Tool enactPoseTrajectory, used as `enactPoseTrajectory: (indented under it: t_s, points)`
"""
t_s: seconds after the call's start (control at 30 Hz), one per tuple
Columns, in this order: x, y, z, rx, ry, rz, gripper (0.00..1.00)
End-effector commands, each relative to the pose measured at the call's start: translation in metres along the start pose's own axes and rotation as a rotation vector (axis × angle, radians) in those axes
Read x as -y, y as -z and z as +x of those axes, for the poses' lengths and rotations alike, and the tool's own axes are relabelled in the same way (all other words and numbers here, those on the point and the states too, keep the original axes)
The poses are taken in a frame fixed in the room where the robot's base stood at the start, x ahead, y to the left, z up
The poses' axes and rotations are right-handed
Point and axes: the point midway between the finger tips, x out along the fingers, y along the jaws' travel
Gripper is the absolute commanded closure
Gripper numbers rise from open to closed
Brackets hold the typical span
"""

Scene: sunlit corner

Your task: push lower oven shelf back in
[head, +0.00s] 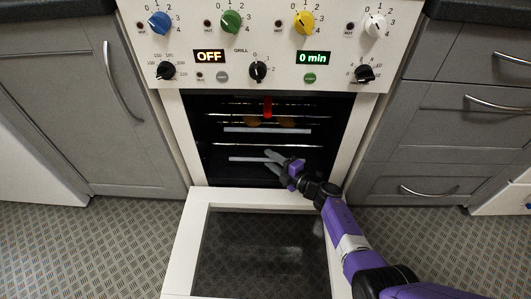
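The oven (197,130) stands in the middle with its door (187,240) folded down flat toward me. Inside, the lower shelf (243,159) shows a pale front bar low in the cavity. An upper shelf (240,130) with a similar bar is above it. My gripper (268,160) is at the oven opening, in front of the right part of the lower shelf. Its grey fingers point left and inward and look spread apart, with nothing seen between them. I cannot tell whether they touch the shelf. My gripper and wrist hide the shelf's right end.
Two brownish round items (287,122) sit above the upper shelf, with a red upright thing (268,107) near them. The control panel (235,80) with knobs is above the opening. Grey cabinets flank the oven on the left (125,120) and right (465,125). Patterned floor (100,245) is clear.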

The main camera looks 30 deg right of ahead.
Motion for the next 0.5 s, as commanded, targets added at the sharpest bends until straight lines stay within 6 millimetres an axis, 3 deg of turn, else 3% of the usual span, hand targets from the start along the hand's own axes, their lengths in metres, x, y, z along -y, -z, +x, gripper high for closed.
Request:
enactPoseTrajectory:
  t_s: [0.2, 0.5]
  points:
    - [-0.003, -0.001, -0.032, 0.003, -0.001, 0.001, 0.65]
    - [-0.001, -0.001, -0.04, 0.001, -0.001, 0.0, 0.65]
